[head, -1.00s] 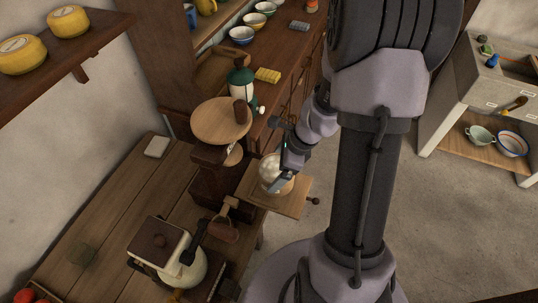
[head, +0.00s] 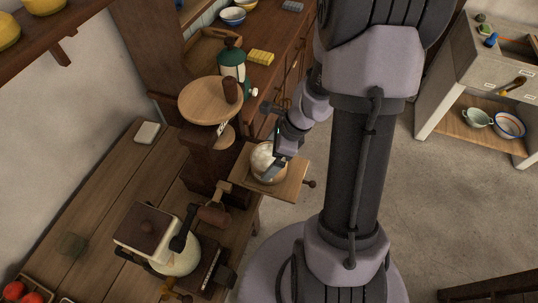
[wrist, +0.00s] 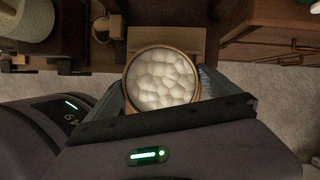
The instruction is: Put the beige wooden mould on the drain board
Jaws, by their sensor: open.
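The beige wooden mould (wrist: 129,86) is a round cup with a thin tan rim, filled with white lumpy curd. In the head view the mould (head: 256,162) sits at or just above a square light-wood board (head: 291,186) with a dark knob. I cannot tell whether it touches. My gripper (head: 268,174) is at the mould, its jaws open, one finger in front of the cup. In the wrist view the grey fingers of my gripper (wrist: 164,98) show on both sides of the mould. I cannot tell for certain which board is the drain board.
A dark wooden stand with a round wooden top (head: 208,101) rises behind the board. A cream box-shaped vessel with a brown lid (head: 150,227) stands on the plank table (head: 95,215). A green lantern-like vessel (head: 232,66) and a yellow block (head: 261,57) are on the back counter.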

